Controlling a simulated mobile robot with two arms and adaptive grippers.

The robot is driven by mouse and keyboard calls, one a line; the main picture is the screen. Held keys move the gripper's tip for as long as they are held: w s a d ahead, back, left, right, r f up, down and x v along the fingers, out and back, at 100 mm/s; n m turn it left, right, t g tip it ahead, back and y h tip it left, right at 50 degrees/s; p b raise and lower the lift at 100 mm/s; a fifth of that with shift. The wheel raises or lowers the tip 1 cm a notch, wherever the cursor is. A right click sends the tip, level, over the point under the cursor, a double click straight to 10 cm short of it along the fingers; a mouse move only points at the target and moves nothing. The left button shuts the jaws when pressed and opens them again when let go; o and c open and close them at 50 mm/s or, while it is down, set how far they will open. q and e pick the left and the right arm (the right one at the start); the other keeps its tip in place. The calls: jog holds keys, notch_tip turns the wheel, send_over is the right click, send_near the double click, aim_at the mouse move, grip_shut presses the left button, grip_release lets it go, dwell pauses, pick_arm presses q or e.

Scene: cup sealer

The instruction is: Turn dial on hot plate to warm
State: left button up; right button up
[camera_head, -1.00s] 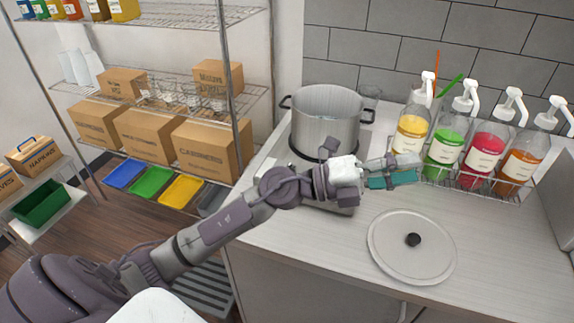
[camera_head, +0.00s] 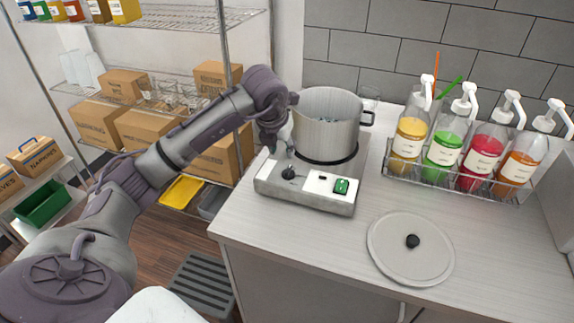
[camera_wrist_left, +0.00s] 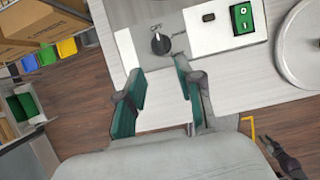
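The hot plate (camera_head: 310,196) is a grey box near the counter's front edge, with a metal pot (camera_head: 326,120) on its burner. Its black dial (camera_head: 289,172) is on the left of the front panel; a green switch (camera_head: 341,186) is on the right. In the left wrist view the dial (camera_wrist_left: 160,44) lies just beyond the fingertips and the switch (camera_wrist_left: 243,18) is at upper right. My left gripper (camera_head: 279,146) hangs above the left end of the hot plate. In the wrist view its green-padded fingers (camera_wrist_left: 158,75) are apart and empty.
A pot lid (camera_head: 411,248) with a black knob lies on the counter at right. A wire rack (camera_head: 440,176) of syrup pump bottles stands behind it. A wire shelf with boxes (camera_head: 143,129) stands left. The counter's front middle is clear.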

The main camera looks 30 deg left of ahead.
aim_at(288, 170)
pick_arm(q)
jog(key=p+x, duration=0.3)
jog(key=x, duration=0.6)
jog(key=shift+w+f, duration=0.2)
jog(key=shift+w+a+f, duration=0.1)
jog(key=shift+w+f, duration=0.1)
jog(key=shift+f, duration=0.35)
grip_shut()
